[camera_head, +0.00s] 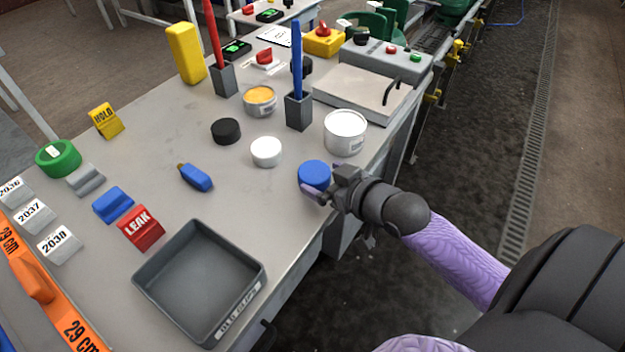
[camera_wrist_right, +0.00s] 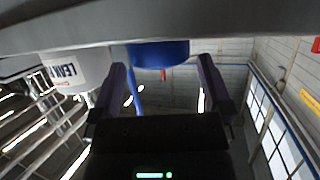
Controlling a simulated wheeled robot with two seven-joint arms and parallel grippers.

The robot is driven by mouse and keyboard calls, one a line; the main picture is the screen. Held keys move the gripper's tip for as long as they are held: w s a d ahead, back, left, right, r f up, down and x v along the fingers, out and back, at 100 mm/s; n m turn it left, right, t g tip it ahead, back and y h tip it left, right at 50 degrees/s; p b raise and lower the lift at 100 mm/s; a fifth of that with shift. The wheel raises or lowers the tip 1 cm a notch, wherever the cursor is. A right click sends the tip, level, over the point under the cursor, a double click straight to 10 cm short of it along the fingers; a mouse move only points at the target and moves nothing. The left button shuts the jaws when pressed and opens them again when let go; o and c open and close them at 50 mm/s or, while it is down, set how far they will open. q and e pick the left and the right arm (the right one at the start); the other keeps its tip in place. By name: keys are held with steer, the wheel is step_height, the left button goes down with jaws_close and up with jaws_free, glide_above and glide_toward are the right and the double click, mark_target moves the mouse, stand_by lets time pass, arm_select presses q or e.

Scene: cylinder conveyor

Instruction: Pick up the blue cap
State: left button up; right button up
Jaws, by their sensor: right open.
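The blue cap (camera_head: 314,172) sits on the grey table near its right edge. My right gripper (camera_head: 322,185) is at the cap's near right side, with one purple finger showing in front of the cap. In the right wrist view the picture is upside down, and the blue cap (camera_wrist_right: 158,54) shows between the two spread fingers of the gripper (camera_wrist_right: 160,72), toward their tips. The fingers are open and not closed on it; whether either touches the cap I cannot tell. My left gripper is not in view.
A white can (camera_head: 345,131) stands just behind the cap, and a white cap (camera_head: 266,151) and a black cap (camera_head: 226,131) lie to its left. A dark grey tray (camera_head: 167,247) stands at the front. A blue bottle-like piece (camera_head: 195,177) lies between on clear table.

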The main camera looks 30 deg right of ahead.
mark_target(324, 179)
steer(key=w+f, duration=0.1)
steer(key=w+f+b, duration=0.1)
steer(key=shift+w+a, duration=0.1)
steer(key=shift+w, duration=0.25)
steer(key=shift+w+r, duration=0.1)
steer(key=shift+w, duration=0.05)
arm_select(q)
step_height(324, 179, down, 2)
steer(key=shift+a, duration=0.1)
arm_select(e)
steer(key=shift+r, duration=0.1)
